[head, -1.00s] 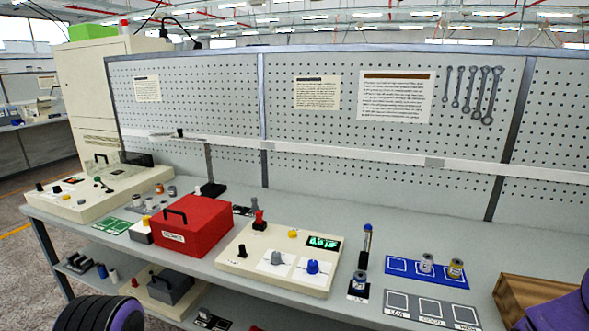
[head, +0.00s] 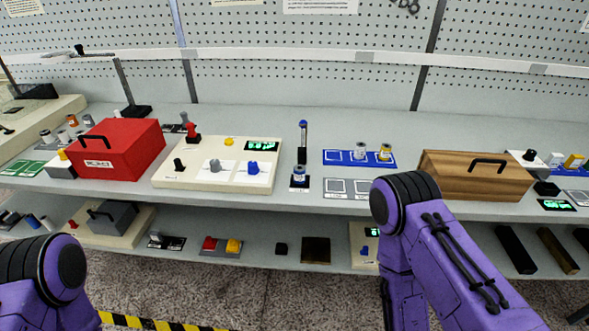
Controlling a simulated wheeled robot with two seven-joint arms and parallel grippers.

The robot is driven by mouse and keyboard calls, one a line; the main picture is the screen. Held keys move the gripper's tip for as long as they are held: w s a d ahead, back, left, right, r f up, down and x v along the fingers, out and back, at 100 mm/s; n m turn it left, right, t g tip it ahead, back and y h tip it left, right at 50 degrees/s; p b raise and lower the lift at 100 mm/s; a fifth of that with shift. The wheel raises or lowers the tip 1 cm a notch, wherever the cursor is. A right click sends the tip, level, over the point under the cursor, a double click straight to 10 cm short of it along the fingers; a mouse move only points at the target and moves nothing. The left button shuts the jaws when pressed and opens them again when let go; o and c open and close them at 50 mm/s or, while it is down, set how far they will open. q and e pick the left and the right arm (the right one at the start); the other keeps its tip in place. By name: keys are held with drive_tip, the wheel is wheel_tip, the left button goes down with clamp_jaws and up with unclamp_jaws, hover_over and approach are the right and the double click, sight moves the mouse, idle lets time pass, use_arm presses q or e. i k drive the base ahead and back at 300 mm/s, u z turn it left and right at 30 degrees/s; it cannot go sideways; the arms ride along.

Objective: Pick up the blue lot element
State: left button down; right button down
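A blue mat with white outlined squares (head: 333,158) lies on the bench right of centre. Two small cylinders stand on it: a grey one with a bluish band (head: 360,151) and a yellowish one (head: 385,152). Another small cylinder, with some blue on it (head: 298,174), stands on a dark labelled pad to the left of the mat. I cannot tell for sure which one is the blue lot element. My purple arms show at lower left and lower right, but neither gripper's fingers are in view.
A red toolbox (head: 120,145), a cream control panel (head: 200,178) and a dark upright post (head: 302,142) stand left of the mat. A wooden box with a handle (head: 450,180) is to its right. A lower shelf (head: 200,262) holds more items.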

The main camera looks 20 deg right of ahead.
sight(299, 171)
drive_tip(key=u, duration=0.25)
drive_tip(key=k, duration=0.35)
drive_tip(key=z, duration=1.1)
drive_tip(key=i, duration=0.8)
drive_tip(key=u, duration=0.1)
